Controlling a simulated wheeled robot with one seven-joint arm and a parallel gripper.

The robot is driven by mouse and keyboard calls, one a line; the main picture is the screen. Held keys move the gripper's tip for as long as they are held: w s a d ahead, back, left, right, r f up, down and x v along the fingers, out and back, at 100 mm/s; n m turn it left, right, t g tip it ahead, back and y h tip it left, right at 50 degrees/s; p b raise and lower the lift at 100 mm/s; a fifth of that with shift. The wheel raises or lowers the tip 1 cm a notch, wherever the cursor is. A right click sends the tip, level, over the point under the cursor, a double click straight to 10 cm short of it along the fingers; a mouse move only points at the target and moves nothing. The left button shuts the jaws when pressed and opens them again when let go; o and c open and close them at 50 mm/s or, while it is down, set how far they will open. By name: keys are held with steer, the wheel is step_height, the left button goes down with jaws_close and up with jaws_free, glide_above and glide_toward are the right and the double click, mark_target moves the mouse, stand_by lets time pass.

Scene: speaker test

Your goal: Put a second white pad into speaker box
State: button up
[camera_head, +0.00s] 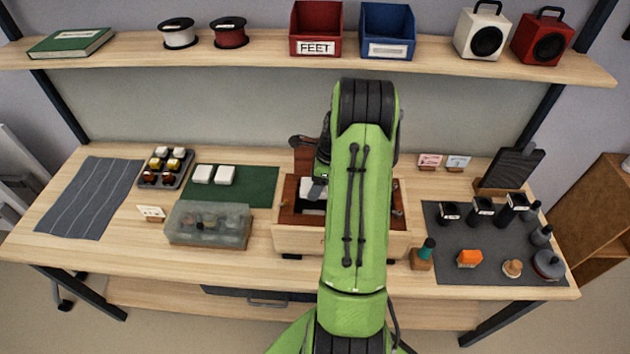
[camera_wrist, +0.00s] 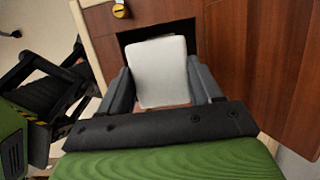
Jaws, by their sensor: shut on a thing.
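The speaker box (camera_head: 300,240) is a pale wooden case with brown inner panels, standing mid-table and partly hidden behind my arm. My gripper (camera_wrist: 162,80) is shut on a white pad (camera_wrist: 160,62), one finger at each side. In the wrist view the pad is in front of a dark rectangular opening (camera_wrist: 124,38) in the brown panel. I cannot tell how deep it sits. In the head view the held pad (camera_head: 307,187) shows at the box's left part. Two more white pads, one on the left (camera_head: 203,174) and one on the right (camera_head: 226,175), lie on the green mat (camera_head: 262,186).
A translucent lidded container (camera_head: 208,225) stands left of the box. A parts tray (camera_head: 165,167) and grey striped cloth (camera_head: 90,197) lie further left. A shelf (camera_head: 260,49) spans the back.

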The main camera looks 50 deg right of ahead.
step_height(320, 180, down, 6)
steer(key=b, duration=0.3)
steer(key=shift+f+b, duration=0.15)
steer(key=shift+b, duration=0.15)
steer(key=shift+s, duration=0.1)
steer(key=o, duration=1.1)
steer(key=p+v, duration=0.2)
steer(key=v, duration=1.3)
steer(key=shift+s+r, duration=0.1)
steer(key=shift+r, duration=0.3)
